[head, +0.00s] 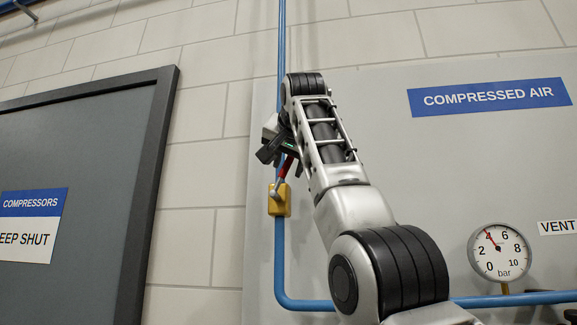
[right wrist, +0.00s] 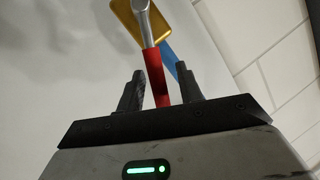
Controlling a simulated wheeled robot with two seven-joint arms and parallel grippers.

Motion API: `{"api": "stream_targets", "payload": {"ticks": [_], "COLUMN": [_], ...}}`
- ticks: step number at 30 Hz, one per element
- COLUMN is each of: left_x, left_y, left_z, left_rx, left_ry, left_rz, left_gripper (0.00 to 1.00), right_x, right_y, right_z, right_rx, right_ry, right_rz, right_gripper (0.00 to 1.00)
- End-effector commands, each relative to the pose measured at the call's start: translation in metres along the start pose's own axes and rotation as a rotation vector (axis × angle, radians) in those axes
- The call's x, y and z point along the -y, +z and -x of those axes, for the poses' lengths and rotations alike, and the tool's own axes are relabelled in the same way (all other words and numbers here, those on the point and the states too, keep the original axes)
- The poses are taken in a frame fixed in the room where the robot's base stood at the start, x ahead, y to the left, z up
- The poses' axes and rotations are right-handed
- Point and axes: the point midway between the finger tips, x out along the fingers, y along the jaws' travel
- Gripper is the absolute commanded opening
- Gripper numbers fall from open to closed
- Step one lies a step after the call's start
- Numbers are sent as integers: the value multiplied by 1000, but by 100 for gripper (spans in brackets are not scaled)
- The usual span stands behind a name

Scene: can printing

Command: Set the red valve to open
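The red valve has a red-gripped handle (head: 286,168) on a silver lever and a yellow body (head: 280,204) on a vertical blue pipe. The handle points up, tilted a little to the right of the pipe. My right gripper (head: 272,152) is at its upper end, partly hidden by my own arm. In the right wrist view the red handle (right wrist: 155,76) lies between the two open fingers (right wrist: 160,88), nearer the left one, with a gap on the right. I cannot tell whether a finger touches it. The yellow body (right wrist: 142,17) shows beyond. My left gripper is out of view.
A grey panel carries a blue "COMPRESSED AIR" sign (head: 489,97) and a pressure gauge (head: 500,252) reading near 4 bar. The blue pipe (head: 279,262) bends right along the bottom. A dark-framed grey door (head: 75,130) marked "COMPRESSORS" and "KEEP SHUT" is at left.

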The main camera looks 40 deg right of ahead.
Motion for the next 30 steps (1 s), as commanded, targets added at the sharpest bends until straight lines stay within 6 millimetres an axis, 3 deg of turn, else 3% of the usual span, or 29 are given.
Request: {"api": "stream_targets", "payload": {"ticks": [7, 18, 24, 30], "left_x": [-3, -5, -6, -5], "left_y": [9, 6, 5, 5], "left_z": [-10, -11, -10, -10], "left_rx": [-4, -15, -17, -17], "left_ry": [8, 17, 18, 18], "left_rz": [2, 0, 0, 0], "left_gripper": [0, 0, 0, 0], "right_x": [0, 0, 0, 0], "right_y": [2, 1, 0, 0], "right_z": [52, 132, 150, 153], "right_rx": [-6, -3, -1, -1], "right_ry": [-6, -3, -2, -2], "right_rz": [0, 0, 1, 1], "right_gripper": [36, 36, 36, 36]}}
